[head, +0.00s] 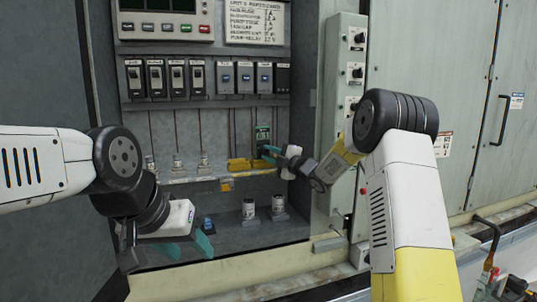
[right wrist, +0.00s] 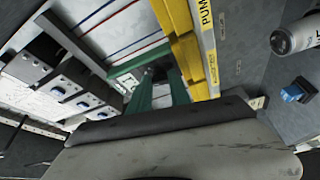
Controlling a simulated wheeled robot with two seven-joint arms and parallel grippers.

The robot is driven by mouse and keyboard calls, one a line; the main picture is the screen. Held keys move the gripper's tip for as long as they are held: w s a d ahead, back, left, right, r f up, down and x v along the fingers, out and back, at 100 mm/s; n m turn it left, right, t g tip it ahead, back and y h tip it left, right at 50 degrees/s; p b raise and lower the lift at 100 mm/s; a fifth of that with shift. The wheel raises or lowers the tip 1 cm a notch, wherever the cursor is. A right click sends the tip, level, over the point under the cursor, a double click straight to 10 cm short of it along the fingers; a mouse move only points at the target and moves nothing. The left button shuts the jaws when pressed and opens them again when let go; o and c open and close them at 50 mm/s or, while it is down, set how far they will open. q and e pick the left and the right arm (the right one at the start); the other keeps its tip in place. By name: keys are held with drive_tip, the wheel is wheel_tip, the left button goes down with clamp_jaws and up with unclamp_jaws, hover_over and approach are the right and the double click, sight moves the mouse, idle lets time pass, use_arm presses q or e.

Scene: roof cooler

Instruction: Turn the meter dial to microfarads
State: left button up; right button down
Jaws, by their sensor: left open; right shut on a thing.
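The meter (head: 262,134) is a small dark device with a pale green edge, standing upright at the back of the open cabinet above a yellow rail. My right gripper (head: 270,152) reaches its lower front. In the right wrist view the two green fingers of my right gripper (right wrist: 160,88) are shut on a dark knob, the meter dial (right wrist: 157,74); the fingers hide much of it. The dial's marks and pointer are too small to read. My left gripper (head: 189,246) is open and empty, low in front of the cabinet, apart from the meter.
A row of switch modules (head: 195,77) runs across the cabinet above. Metal cylinders (head: 249,208) and a small blue-topped part (head: 208,225) stand on the cabinet floor. The yellow rail (right wrist: 186,50) lies close beside my right fingers. A grey control box (head: 343,100) stands to the right.

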drive_tip(key=m, duration=0.1)
drive_tip(key=m+t, duration=0.1)
drive_tip(key=m, duration=0.2)
drive_tip(key=shift+f+t, duration=0.25)
drive_tip(key=shift+t, duration=0.05)
drive_tip(key=m+t, duration=0.1)
drive_tip(key=m, duration=0.2)
drive_tip(key=m+t+h, duration=0.1)
drive_tip(key=m, duration=0.2)
drive_tip(key=shift+a+f, duration=0.1)
drive_tip(key=shift+a, duration=0.1)
drive_tip(key=shift+m+t, duration=0.3)
drive_tip(key=shift+m, duration=0.1)
drive_tip(key=shift+s, duration=0.1)
drive_tip(key=c, duration=1.2)
unclamp_jaws()
drive_tip(key=shift+v, duration=3.9)
